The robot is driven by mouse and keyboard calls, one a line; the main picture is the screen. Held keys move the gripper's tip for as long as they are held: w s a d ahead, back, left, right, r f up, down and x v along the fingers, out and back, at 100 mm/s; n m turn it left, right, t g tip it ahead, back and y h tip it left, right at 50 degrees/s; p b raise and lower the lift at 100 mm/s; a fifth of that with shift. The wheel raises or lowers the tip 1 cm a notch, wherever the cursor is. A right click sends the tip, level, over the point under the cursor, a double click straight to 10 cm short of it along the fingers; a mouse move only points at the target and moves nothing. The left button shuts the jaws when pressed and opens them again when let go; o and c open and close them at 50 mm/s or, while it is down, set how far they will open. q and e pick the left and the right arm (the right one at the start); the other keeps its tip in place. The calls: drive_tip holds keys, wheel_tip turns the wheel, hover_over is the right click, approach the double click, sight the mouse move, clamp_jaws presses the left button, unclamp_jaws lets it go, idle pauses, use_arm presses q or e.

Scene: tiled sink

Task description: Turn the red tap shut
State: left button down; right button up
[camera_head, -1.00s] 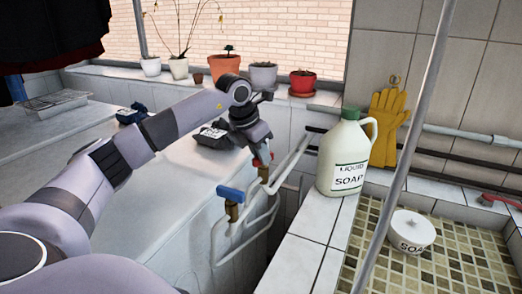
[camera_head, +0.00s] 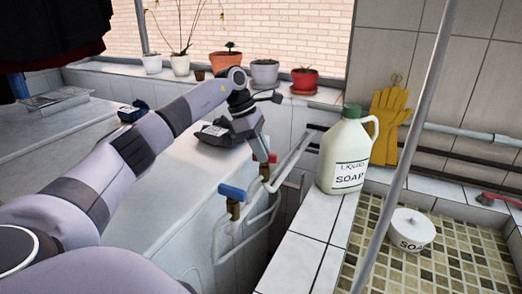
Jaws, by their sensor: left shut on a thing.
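The red tap (camera_head: 272,158) is on the white pipes beside the white appliance, in the middle of the view. Only a small part of its red handle shows; the rest is hidden behind my fingers. My left gripper (camera_head: 263,154) reaches down over it from above and is shut on its handle. A blue tap (camera_head: 231,193) sits nearer, on a brass valve to the lower left of the red one. My right gripper is not in view.
A soap jug (camera_head: 343,160) stands on the tiled ledge right of the taps. A grey pole (camera_head: 408,145) crosses the right side. Potted plants (camera_head: 304,80) line the window sill. A white soap tub (camera_head: 407,229) sits in the tiled basin.

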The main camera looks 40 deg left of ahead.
use_arm(q)
drive_tip(key=shift+w+m+g, duration=0.1)
drive_tip(key=shift+m+g, duration=0.4)
drive_tip(key=shift+m, duration=0.8)
drive_tip(key=shift+f, duration=0.1)
drive_tip(key=c, duration=1.1)
unclamp_jaws()
drive_tip(key=shift+v, duration=3.6)
drive_tip(key=shift+f, duration=0.1)
